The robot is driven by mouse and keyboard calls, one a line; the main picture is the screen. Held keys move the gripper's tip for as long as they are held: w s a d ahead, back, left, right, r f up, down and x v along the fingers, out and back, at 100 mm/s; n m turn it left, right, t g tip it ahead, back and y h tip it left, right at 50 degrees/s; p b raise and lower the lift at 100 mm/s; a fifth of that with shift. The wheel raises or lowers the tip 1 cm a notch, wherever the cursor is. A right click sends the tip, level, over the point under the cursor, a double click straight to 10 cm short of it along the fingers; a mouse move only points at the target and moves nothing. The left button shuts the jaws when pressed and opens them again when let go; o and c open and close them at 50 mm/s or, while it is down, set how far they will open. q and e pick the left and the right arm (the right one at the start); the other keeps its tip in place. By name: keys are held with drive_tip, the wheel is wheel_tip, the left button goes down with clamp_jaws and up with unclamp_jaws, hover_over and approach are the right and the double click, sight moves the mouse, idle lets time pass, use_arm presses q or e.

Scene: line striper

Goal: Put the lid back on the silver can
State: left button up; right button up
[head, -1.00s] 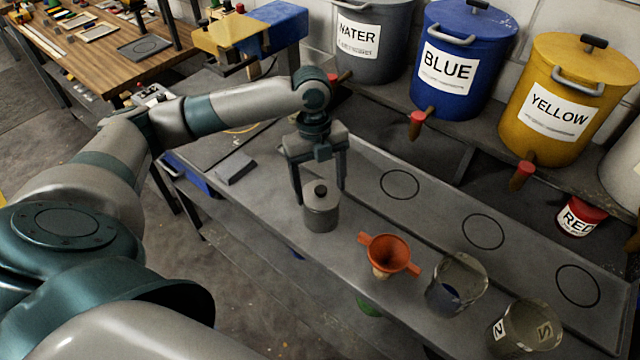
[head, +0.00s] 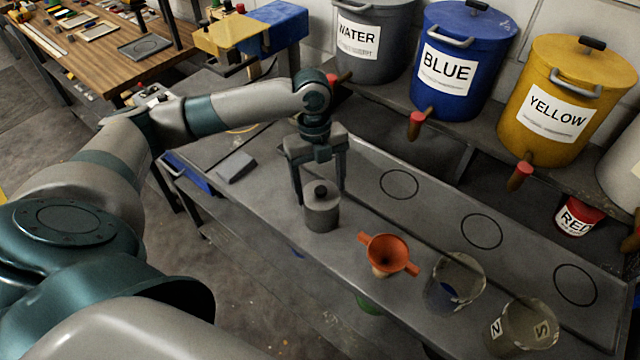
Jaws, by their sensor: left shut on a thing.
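The silver can (head: 322,220) stands upright on the grey bench, left of the orange funnel. Its lid (head: 318,200), grey with a black knob, is at the top of the can and looks level. I cannot tell whether it is fully seated. My left gripper (head: 321,196) comes down from above, with one finger on each side of the lid, and is shut on the lid. The knob shows between the fingers. My right gripper is not in view.
The orange funnel (head: 386,254) and two clear cups (head: 455,283) (head: 524,328) stand to the right of the can. Buckets marked WATER (head: 372,45), BLUE (head: 460,60) and YELLOW (head: 566,100) stand on the shelf behind. A small grey block (head: 237,167) lies left. The bench with the drawn circles is clear.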

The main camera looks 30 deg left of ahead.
use_arm(q)
drive_tip(key=o, duration=1.2)
drive_tip(key=shift+o, duration=0.4)
drive_tip(key=shift+r+p, duration=2.45)
drive_tip(key=shift+p, duration=0.25)
drive_tip(key=shift+r, duration=1.05)
drive_tip(key=shift+c, duration=0.6)
